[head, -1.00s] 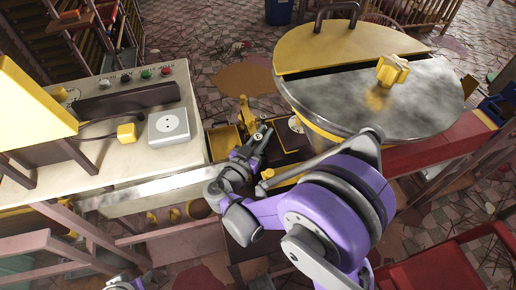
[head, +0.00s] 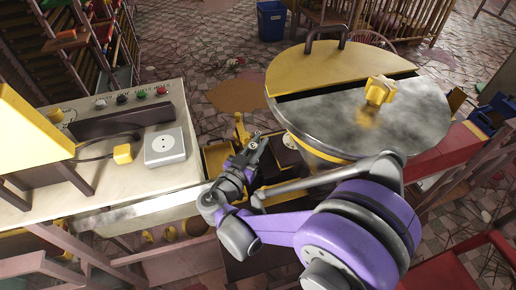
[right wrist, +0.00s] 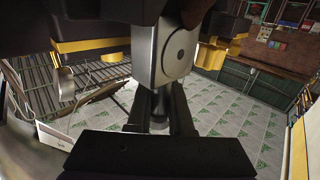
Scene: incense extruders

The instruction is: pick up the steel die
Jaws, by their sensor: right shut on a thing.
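My right gripper (head: 258,145) is over the cluttered yellow and dark extruder area between the pale counter and the round metal-topped table. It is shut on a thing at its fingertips. In the right wrist view, the fingers (right wrist: 160,100) reach up to a silver-grey steel block with a round spot, which I take for the steel die (right wrist: 178,52). A short grey cylinder shows between the fingers; I cannot tell if it belongs to the same piece. In the head view the gripper hides most of the held thing. My left gripper is out of view.
The pale counter (head: 100,180) with a grey socket box (head: 166,147) stands at the left. The round table (head: 350,120) with a yellow star knob (head: 379,90) stands close at the right. An upright yellow part (head: 240,130) is just behind the gripper.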

